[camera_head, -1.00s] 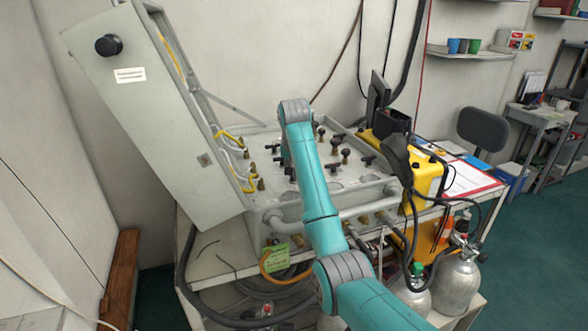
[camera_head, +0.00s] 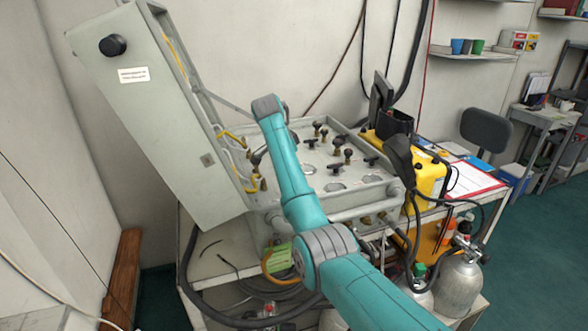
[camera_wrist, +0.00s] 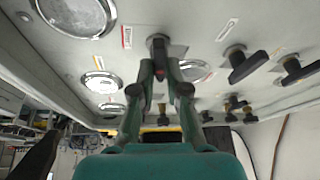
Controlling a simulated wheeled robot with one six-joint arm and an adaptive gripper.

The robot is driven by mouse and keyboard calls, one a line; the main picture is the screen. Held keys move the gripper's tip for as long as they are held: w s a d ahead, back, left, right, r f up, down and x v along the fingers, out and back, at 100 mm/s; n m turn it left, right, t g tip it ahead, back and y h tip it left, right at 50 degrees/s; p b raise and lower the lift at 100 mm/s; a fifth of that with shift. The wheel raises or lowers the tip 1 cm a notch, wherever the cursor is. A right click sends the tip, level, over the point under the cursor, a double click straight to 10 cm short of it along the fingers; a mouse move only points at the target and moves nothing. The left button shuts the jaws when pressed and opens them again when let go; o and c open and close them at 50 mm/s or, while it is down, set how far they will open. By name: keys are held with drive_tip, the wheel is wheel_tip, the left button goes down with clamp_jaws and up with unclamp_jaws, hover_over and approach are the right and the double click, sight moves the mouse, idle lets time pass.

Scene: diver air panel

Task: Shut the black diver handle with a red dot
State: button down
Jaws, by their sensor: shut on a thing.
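In the wrist view, a black handle (camera_wrist: 157,43) sits on the grey panel between the tips of my gripper (camera_wrist: 158,52). The two fingers are closed in on it from both sides, and a small red mark shows between them. In the head view my gripper and this handle are hidden behind my teal arm, at the left part of the panel (camera_head: 345,198).
Other black handles stand nearby, one (camera_wrist: 247,66) to the right in the wrist view. Round gauges (camera_wrist: 103,82) lie to the left. An open grey lid (camera_head: 150,140) rises left of the panel. A yellow case (camera_head: 430,178) stands to its right.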

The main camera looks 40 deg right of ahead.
drive_tip(key=shift+w+m+g, duration=0.1)
drive_tip(key=shift+m+g, duration=0.3)
drive_tip(key=shift+m, duration=0.6)
drive_tip(key=shift+f, duration=0.1)
drive_tip(key=c, duration=1.2)
unclamp_jaws()
